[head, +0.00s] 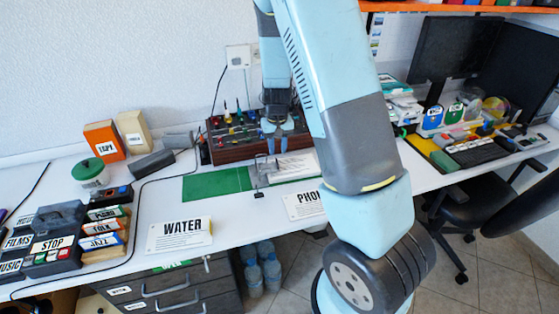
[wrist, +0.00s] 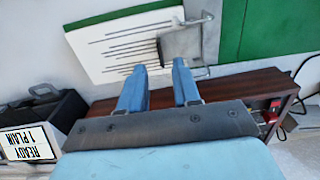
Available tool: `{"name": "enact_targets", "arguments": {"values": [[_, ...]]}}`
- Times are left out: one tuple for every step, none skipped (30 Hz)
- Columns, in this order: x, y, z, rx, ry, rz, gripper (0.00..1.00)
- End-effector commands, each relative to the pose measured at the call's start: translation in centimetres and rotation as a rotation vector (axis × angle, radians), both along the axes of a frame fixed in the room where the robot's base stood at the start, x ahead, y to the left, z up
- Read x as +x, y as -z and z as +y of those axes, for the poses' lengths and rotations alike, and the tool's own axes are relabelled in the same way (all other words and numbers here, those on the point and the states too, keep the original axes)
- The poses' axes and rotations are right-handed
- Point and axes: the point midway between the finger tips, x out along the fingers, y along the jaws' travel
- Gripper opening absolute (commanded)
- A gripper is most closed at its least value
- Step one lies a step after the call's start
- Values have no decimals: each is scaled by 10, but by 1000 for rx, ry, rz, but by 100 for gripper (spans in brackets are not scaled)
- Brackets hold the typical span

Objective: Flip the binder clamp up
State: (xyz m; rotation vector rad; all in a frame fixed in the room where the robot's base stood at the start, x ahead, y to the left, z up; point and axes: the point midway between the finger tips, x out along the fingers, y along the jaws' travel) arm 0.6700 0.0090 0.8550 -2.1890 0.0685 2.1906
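The binder clamp (head: 262,168) has a grey metal body and thin wire parts. It sits at the left edge of a white paper stack (head: 297,166), beside the green mat. In the wrist view the clamp (wrist: 182,45) grips the edge of the lined paper (wrist: 115,45), with bent wire showing at both ends; the wire's exact tilt is hard to tell. My gripper (head: 277,148) is above and behind the clamp and paper. In the wrist view my gripper (wrist: 158,65) has its two blue fingers apart, with nothing between them, short of the clamp.
A brown wooden tool rack (head: 228,149) stands close behind my gripper. The green mat (head: 212,184) lies flat left of the clamp. A WATER sign (head: 181,233) is at the front edge. Dark and coloured boxes (head: 58,243) crowd the left; monitors (head: 455,50) stand right.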

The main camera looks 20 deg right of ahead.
Motion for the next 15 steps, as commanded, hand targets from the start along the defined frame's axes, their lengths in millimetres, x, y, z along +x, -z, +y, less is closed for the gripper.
{"name": "enact_targets", "arguments": {"values": [[-1, 10, -1, -1, 1, 4, 32], [-1, 15, 0, -1, 0, 4, 32], [-1, 21, 0, -1, 1, 3, 32], [-1, 26, 0, -1, 1, 3, 32], [-1, 31, 0, -1, 0, 4, 32], [-1, 36, 0, -1, 1, 3, 32], [-1, 40, 0, 0, 1, 2, 32], [-1, 43, 0, 0, 1, 3, 32], [-1, 47, 0, 0, -1, 3, 32], [-1, 50, 0, 0, -1, 2, 32], [0, 52, 0, 0, 0, 1, 32], [0, 55, 0, 0, 1, 0, 32], [0, 56, 0, 0, 0, 0, 32], [0, 58, 0, 0, 0, 1, 32], [0, 59, 0, 0, -1, 1, 32]]}}
